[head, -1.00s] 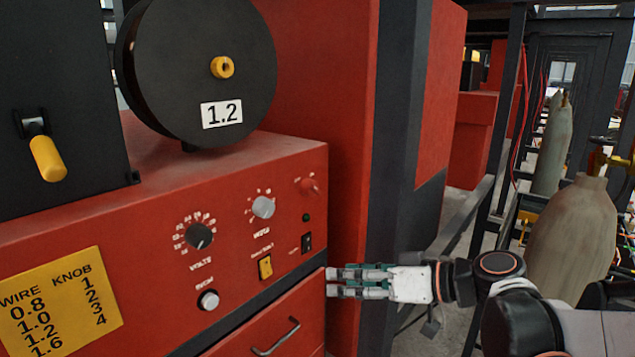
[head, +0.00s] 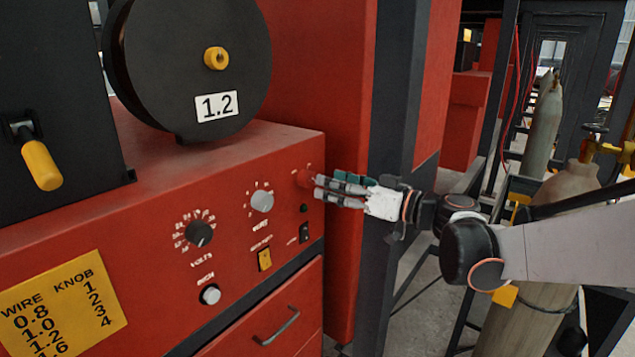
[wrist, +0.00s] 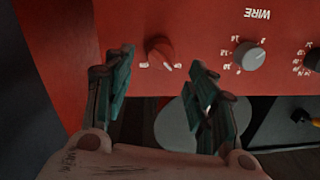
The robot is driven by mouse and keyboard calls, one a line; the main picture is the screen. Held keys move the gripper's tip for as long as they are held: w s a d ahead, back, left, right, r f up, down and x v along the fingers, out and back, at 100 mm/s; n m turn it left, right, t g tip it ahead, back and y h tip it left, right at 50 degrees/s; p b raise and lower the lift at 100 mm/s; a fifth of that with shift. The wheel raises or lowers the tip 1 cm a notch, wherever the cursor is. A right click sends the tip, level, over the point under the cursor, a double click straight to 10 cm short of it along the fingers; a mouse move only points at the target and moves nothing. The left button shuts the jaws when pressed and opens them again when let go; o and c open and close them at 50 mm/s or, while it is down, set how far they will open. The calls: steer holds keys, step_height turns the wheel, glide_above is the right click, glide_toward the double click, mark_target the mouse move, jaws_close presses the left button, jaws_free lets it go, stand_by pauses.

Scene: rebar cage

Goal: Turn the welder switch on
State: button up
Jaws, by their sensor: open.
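The welder's red front panel (head: 150,262) carries a red rotary switch (head: 304,179) near its upper right corner, with small labels at its sides. In the head view the fingers partly cover this switch. The small labels are too blurred to read. My gripper (head: 318,188) is open, with its fingertips (wrist: 160,66) on either side of the red switch. I cannot tell whether they touch it.
Beside the switch are a wire knob (head: 262,201), a volts knob (head: 199,233), a black rocker switch (head: 304,232) and a yellow switch (head: 264,259). A wire spool (head: 190,75) stands on top. A dark post (head: 393,110) and gas cylinders (head: 542,125) stand to the right.

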mark_target(309, 179)
steer(key=x, duration=0.4)
steer(key=shift+w+a, duration=0.2)
steer(key=shift+a, duration=0.15)
steer(key=c, duration=1.1)
